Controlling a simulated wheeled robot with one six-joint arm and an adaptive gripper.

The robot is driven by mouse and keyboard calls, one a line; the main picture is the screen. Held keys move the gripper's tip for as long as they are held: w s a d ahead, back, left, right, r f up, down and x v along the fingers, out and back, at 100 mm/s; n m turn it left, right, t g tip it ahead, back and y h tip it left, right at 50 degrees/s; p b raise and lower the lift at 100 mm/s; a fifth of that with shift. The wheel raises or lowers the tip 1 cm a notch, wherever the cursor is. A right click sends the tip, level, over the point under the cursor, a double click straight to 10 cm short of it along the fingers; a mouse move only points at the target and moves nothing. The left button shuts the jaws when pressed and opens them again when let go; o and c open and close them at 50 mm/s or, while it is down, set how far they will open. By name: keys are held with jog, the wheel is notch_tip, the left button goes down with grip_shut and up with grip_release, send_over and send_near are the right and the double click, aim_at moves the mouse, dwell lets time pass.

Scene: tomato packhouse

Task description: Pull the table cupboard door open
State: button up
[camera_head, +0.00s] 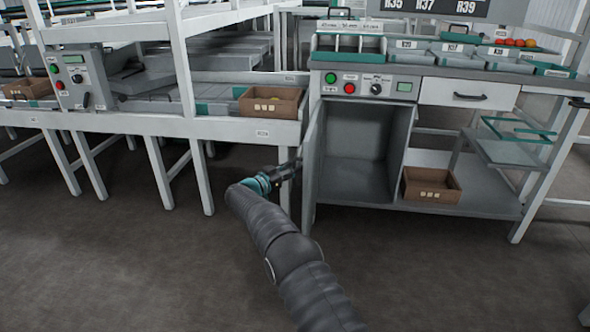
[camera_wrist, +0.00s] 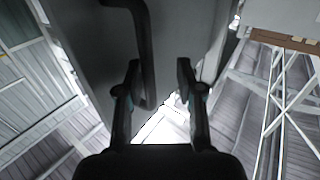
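The cupboard door (camera_head: 311,170) stands open, swung out toward me at the left side of the table cupboard (camera_head: 357,155). I see it nearly edge-on, and the cupboard's inside is bare. My gripper (camera_head: 291,169) is at the left of the door, close to its outer face. In the wrist view the door's grey panel (camera_wrist: 92,45) fills the upper middle. Its dark bar handle (camera_wrist: 146,45) reaches down between my parted fingers (camera_wrist: 158,82), nearer the left one. The fingers are open and not closed on the handle. Whether one touches it I cannot tell.
A brown box (camera_head: 432,185) stands on the shelf right of the cupboard. A control panel (camera_head: 368,86) and a drawer (camera_head: 468,94) are above. A conveyor table (camera_head: 225,129) with a brown box (camera_head: 271,103) stands at left. The floor in front is clear.

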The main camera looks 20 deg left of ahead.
jog(key=v, duration=1.2)
dwell(0.3)
